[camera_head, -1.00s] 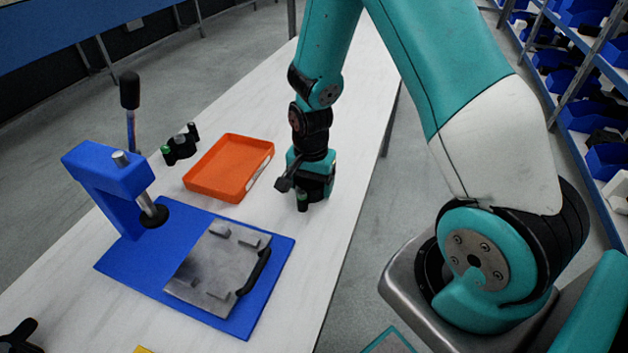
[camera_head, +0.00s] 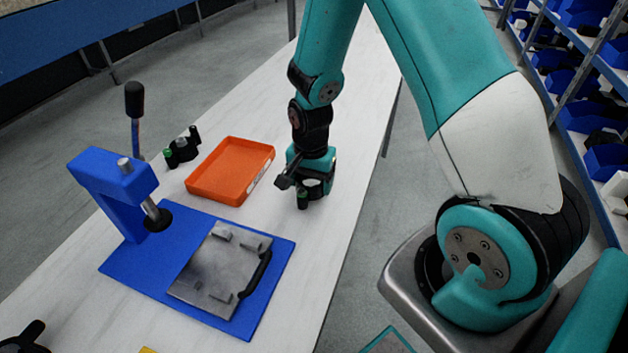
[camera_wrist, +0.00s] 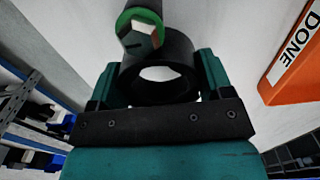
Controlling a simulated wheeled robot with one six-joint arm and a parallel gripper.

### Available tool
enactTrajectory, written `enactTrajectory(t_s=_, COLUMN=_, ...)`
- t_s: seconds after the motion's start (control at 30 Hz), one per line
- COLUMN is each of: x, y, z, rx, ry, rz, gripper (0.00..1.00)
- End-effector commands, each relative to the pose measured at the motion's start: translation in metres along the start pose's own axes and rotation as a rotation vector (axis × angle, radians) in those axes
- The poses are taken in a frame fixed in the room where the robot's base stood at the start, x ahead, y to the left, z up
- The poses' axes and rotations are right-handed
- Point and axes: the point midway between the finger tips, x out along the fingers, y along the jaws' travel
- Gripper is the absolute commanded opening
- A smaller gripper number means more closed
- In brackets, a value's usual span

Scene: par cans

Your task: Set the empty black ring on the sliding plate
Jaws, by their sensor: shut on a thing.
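My gripper (camera_head: 315,180) is shut on a black ring, low over the white table, right of the orange tray. In the wrist view the ring (camera_wrist: 187,52) sits between the two teal fingers of my gripper (camera_wrist: 160,82). Its round opening is empty and shows pale table through it. A short side tube with a green rim and a grey insert points away from my gripper. I cannot tell whether the ring touches the table. The sliding plate (camera_head: 212,275) is a grey metal plate with small raised blocks and a black handle, lying bare on the blue press base.
The blue press (camera_head: 112,180) with its upright lever stands left of the plate, its black ram above the base. The orange tray (camera_head: 207,192) marked DONE looks empty. Table right of the blue base (camera_head: 258,312) is clear.

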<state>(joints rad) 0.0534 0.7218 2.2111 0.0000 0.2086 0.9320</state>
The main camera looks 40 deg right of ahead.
Motion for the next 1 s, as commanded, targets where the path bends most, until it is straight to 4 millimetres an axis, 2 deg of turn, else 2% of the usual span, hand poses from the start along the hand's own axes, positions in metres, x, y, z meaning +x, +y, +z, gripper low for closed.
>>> enactTrajectory(t_s=0.7, x=-0.041, y=0.0, z=0.0, rx=0.0, ry=0.0, rz=0.0, gripper=0.52)
enactTrajectory(t_s=1.0, x=-0.041, y=0.0, z=0.0, rx=0.0, ry=0.0, rz=0.0, gripper=0.52)
